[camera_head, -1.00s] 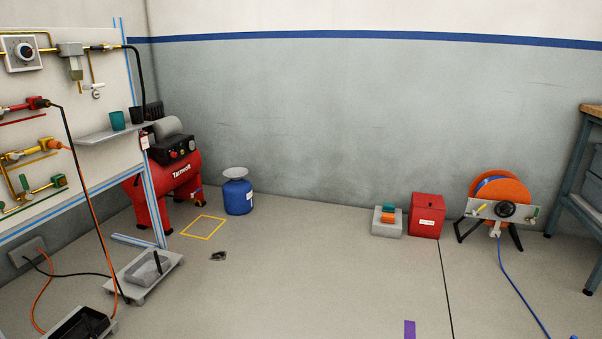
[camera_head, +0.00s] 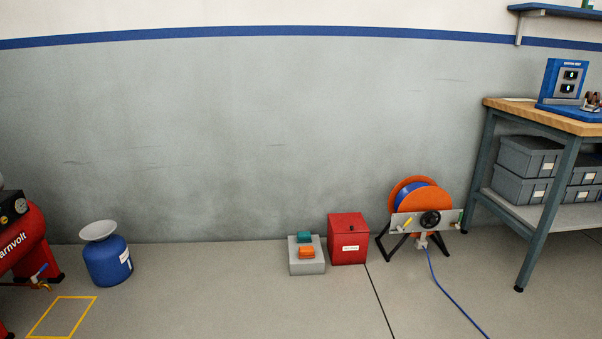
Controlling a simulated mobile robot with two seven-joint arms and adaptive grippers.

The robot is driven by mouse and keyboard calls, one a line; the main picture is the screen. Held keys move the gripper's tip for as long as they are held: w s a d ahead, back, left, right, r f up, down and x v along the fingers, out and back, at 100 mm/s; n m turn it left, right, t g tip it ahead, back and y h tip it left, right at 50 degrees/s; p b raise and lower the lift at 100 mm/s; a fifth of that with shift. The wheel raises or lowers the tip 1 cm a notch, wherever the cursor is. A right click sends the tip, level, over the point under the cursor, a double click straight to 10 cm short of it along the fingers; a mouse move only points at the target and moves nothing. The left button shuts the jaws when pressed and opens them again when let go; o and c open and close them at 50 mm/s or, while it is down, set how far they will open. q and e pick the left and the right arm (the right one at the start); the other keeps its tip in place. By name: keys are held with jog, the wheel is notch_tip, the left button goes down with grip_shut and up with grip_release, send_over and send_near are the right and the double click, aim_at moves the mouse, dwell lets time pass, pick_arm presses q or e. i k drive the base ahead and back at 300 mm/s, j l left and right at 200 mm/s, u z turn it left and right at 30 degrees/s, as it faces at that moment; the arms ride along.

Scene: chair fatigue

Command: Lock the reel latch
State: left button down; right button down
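The hose reel (camera_head: 420,208) stands on the floor against the back wall, right of centre. It has an orange drum with blue hose on a dark stand. A grey front plate (camera_head: 401,224) carries a black round hub (camera_head: 431,218), a yellow lever (camera_head: 408,223) on the left and a small green part (camera_head: 460,221) at the right end. Which of these is the latch, and whether it is locked, I cannot tell at this size. Neither of my grippers is in view.
A blue hose (camera_head: 447,289) runs from the reel across the floor. A red box (camera_head: 347,239) and a grey block (camera_head: 307,267) with teal and orange parts stand left of the reel. A workbench (camera_head: 541,116) stands right. A blue canister (camera_head: 108,261) is far left. The middle floor is clear.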

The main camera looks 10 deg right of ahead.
aim_at(406, 224)
jog(key=i+z, duration=0.2)
jog(key=i, duration=0.6)
jog(key=i+j+z, duration=0.15)
jog(key=i, duration=0.7)
jog(key=i+z, duration=0.3)
jog(key=i, duration=0.55)
jog(key=i+j+z, duration=0.1)
jog(key=i+z, duration=0.15)
jog(key=i, duration=0.6)
